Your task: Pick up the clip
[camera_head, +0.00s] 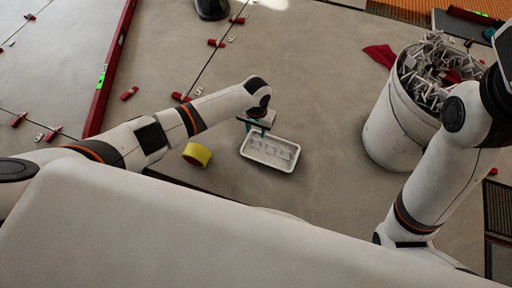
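A shallow white tray (247,153) lies on the tiled floor near the middle and holds several small pale clips (270,147). My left gripper (254,128) is at the far left rim of the tray, over or just beside it. Its fingers are small and dark and partly hidden by the wrist, so I cannot tell whether they are open or hold anything. My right arm comes in at the right in front of the bucket. Its gripper is out of view.
A white bucket (386,136) full of grey clips stands at the right. A yellow tape roll (197,154) lies left of the tray. A red spirit level (111,75) lies at the left. Red wedges (129,94) lie along tile joints. A red cloth (379,55) lies by the bucket.

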